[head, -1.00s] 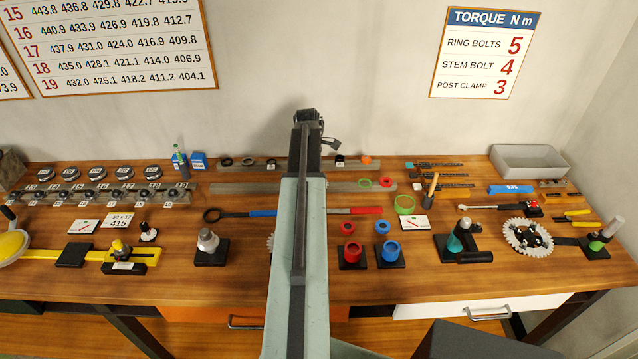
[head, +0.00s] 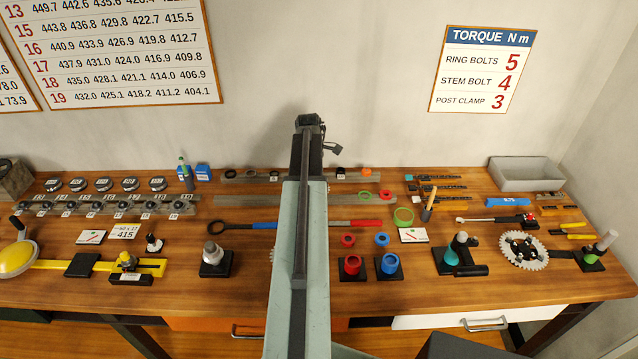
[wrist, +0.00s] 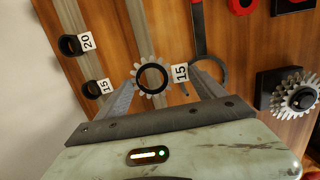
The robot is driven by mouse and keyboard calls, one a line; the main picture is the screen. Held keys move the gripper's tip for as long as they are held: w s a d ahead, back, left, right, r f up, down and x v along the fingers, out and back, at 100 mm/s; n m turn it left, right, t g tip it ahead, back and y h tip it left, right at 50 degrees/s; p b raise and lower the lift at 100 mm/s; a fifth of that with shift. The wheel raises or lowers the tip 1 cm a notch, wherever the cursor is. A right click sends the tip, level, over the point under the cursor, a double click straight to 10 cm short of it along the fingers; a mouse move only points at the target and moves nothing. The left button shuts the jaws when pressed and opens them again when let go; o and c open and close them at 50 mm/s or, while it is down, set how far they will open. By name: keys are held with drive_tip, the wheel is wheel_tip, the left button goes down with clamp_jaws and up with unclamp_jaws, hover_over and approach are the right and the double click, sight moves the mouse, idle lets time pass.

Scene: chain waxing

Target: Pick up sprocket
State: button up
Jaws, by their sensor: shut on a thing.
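In the wrist view a small pale toothed sprocket (wrist: 138,72) with a black ring on its face sits between the fingers of my gripper (wrist: 160,80). The fingers are shut on it from both sides. A white tag (wrist: 180,72) reading 15 is beside the ring. I cannot tell how far it is above the bench. A second, grey toothed sprocket (wrist: 297,97) sits on a black block at the right edge of the wrist view.
Black rings tagged 20 (wrist: 69,45) and 15 (wrist: 97,88) stand on the wall side. A ring-ended tool (head: 245,225) lies on the wooden bench (head: 250,285). Red (head: 352,265) and blue (head: 389,265) cups stand right of my arm. A crank with chainring (head: 524,250) is further right.

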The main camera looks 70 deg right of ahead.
drive_tip(key=s+a, duration=0.2)
drive_tip(key=a, duration=0.5)
drive_tip(key=s+a+r+p, duration=0.1)
drive_tip(key=s+a, duration=0.2)
drive_tip(key=a, duration=0.4)
drive_tip(key=shift+s, duration=0.35)
